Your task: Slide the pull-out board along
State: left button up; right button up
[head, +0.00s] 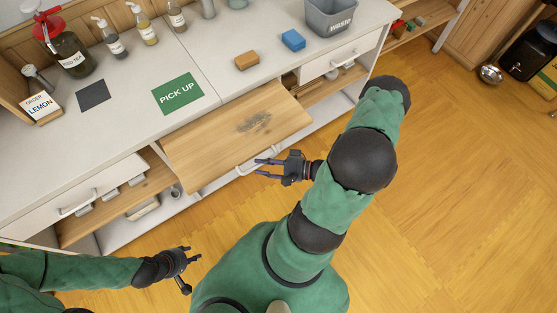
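The pull-out board (215,142) is a light wooden panel with a dark smudge, sticking out from under the white counter. A pale bar handle (243,170) runs along its front edge. My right gripper (260,168) is at this handle, with its two fingers apart and pointing left. One finger overlaps the handle in the picture; I cannot tell whether it touches. My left gripper (190,272) is low and left, away from the board, with its fingers apart and empty.
The counter holds a green PICK UP mat (178,94), an orange-brown block (247,60), a blue block (293,40), a grey WASTE bin (331,14) and a dark jar (72,56). White drawers (75,201) flank the board. The wooden floor (440,190) at right is clear.

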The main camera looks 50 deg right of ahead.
jog(key=v, duration=1.1)
jog(key=shift+s, duration=0.25)
jog(key=shift+d, duration=0.15)
jog(key=a+f+n+g+y, duration=0.1)
jog(key=a+f+n+g, duration=0.2)
jog(key=a+f+g, duration=0.35)
jog(key=a+f+n+g, duration=0.4)
jog(key=a+g, duration=0.5)
jog(key=w+a+f+n+t+h, duration=0.2)
jog(key=w+a+h, duration=0.3)
jog(key=w+a, duration=0.3)
jog(key=shift+w+a+f+n+h, duration=0.3)
jog(key=shift+w+f+n, duration=0.25)
jog(key=shift+n, duration=0.35)
jog(key=shift+r, duration=0.15)
